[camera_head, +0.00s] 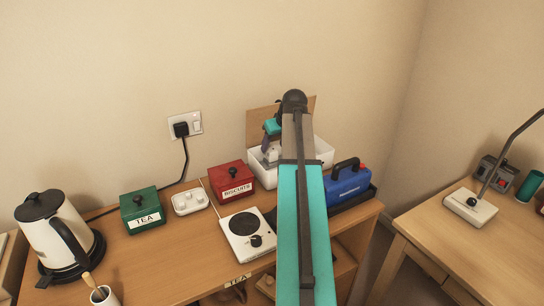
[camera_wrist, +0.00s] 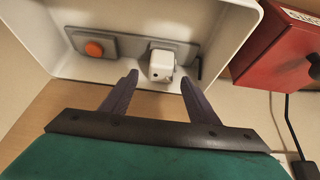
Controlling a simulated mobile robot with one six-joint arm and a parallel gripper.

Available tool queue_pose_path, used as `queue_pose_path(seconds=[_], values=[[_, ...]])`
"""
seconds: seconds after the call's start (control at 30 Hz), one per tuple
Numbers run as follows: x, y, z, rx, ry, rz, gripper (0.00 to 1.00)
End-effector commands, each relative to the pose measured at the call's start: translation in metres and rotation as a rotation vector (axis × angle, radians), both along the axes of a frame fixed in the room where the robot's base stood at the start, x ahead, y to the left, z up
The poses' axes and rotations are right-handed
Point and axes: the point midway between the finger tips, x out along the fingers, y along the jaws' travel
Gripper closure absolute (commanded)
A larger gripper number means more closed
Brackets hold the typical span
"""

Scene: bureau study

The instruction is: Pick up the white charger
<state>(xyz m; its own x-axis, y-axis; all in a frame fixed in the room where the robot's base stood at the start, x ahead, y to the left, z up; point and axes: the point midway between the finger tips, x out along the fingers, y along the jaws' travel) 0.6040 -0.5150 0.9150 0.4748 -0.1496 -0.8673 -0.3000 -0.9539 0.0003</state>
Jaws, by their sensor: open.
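A small white block-shaped charger (camera_wrist: 161,66) sits on a grey strip (camera_wrist: 120,46) inside a white open-topped box (camera_wrist: 52,40) in the wrist view. My gripper (camera_wrist: 161,80) is open, its two dark fingers apart, with the charger just beyond and between the fingertips. I see no contact between the fingers and the charger. In the head view my gripper (camera_head: 269,141) is at the white box (camera_head: 323,153) on the desk. My arm and gripper cover much of the box there, and I cannot make out the charger.
The red biscuits tin (camera_head: 232,181) stands left of the box, and a blue case (camera_head: 347,185) stands to its right. A hot plate (camera_head: 247,234) lies in front. A green tea tin (camera_head: 141,208) and a kettle (camera_head: 55,232) stand further left. An orange button (camera_wrist: 94,48) is on the strip.

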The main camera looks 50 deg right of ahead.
Motion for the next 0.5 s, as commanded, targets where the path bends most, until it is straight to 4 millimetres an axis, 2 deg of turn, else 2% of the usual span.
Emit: queue_pose_path(seconds=[0.27,0.5], values=[[0.002,-0.001,-0.006,0.002,0.001,0.000,0.45],[0.011,-0.004,-0.027,0.002,0.001,0.000,0.45]])
